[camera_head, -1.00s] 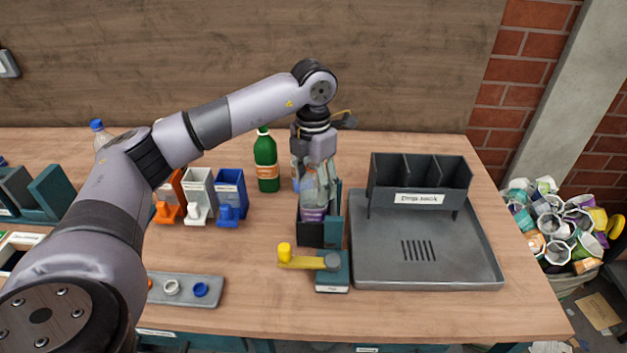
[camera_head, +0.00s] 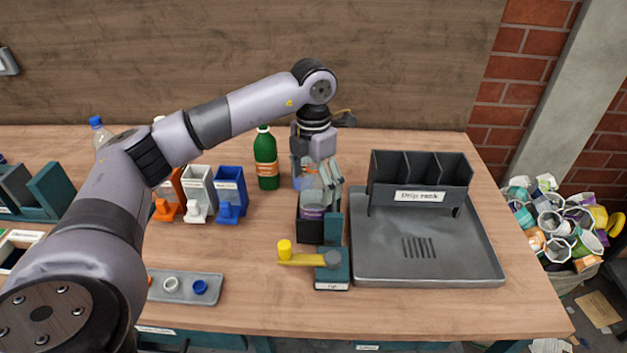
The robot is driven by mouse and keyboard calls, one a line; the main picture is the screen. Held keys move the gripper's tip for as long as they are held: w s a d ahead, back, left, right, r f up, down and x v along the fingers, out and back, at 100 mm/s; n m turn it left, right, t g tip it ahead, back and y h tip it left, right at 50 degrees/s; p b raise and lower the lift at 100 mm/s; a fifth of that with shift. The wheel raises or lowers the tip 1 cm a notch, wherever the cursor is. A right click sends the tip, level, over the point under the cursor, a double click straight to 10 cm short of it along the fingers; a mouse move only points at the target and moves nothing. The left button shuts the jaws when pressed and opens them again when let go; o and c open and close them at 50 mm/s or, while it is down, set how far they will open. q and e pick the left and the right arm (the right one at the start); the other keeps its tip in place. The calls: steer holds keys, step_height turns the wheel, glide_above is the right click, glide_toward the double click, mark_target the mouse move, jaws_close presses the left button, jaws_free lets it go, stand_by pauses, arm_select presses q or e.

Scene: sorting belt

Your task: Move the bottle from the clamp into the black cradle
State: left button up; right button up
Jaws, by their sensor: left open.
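A clear bottle (camera_head: 313,211) with a purplish-grey band stands upright in a black holder (camera_head: 310,231), beside a teal upright part. The clamp (camera_head: 331,268) has a teal base and a yellow lever and sits just in front. I cannot tell whether the black holder is the cradle or part of the clamp. My left gripper (camera_head: 322,188) points down at the bottle's upper part, open, with its fingers partly hiding the bottle. Whether they touch it is unclear. My right gripper is not in view.
A grey tray (camera_head: 430,272) with a dark drip rack (camera_head: 420,196) stands at right. A green bottle (camera_head: 266,160) stands behind, left of my gripper. White (camera_head: 200,190) and blue bins (camera_head: 230,192) stand left. A small cap tray (camera_head: 186,287) lies in front.

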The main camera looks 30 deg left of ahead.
arm_select(q)
step_height(320, 180, up, 12)
stand_by(0.6)
